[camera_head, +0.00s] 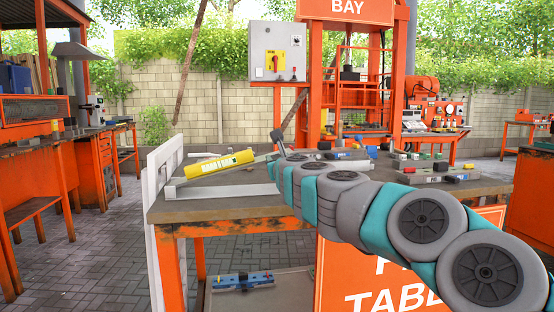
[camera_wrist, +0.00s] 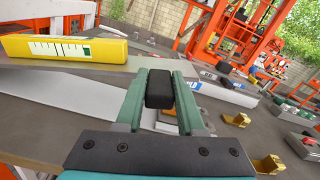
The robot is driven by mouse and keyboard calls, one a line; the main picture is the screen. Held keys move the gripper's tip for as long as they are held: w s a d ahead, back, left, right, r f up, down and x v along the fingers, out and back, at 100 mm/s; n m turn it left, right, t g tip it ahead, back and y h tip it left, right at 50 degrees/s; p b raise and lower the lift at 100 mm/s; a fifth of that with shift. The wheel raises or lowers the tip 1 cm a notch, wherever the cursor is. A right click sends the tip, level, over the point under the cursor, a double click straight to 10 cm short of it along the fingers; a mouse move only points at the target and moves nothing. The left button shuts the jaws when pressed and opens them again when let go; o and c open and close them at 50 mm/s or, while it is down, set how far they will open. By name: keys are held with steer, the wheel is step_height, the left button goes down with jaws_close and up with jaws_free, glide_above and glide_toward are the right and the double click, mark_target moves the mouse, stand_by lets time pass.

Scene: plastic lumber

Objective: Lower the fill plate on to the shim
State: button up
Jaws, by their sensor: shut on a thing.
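A long grey plate, seemingly the fill plate (camera_wrist: 140,63), slants above the table, its right end higher in the head view (camera_head: 262,157). A yellow block (camera_head: 219,163) lies along it; it also fills the upper left of the wrist view (camera_wrist: 62,48). My gripper (camera_wrist: 162,82) is shut on a small black block (camera_wrist: 160,90) near the plate's raised end; I cannot tell how the two join. A flat pale strip (camera_wrist: 88,93) lies on the table below the plate. I cannot tell which piece is the shim.
The worktable (camera_head: 230,206) has a grey bar (camera_head: 220,192) along its front left. Several small blocks and a grey bar (camera_wrist: 222,88) lie to the right in the wrist view, with brass-coloured pieces (camera_wrist: 268,163) nearer. A white panel (camera_head: 163,180) stands at the table's left end.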

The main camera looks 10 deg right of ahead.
jaws_close()
stand_by(0.8)
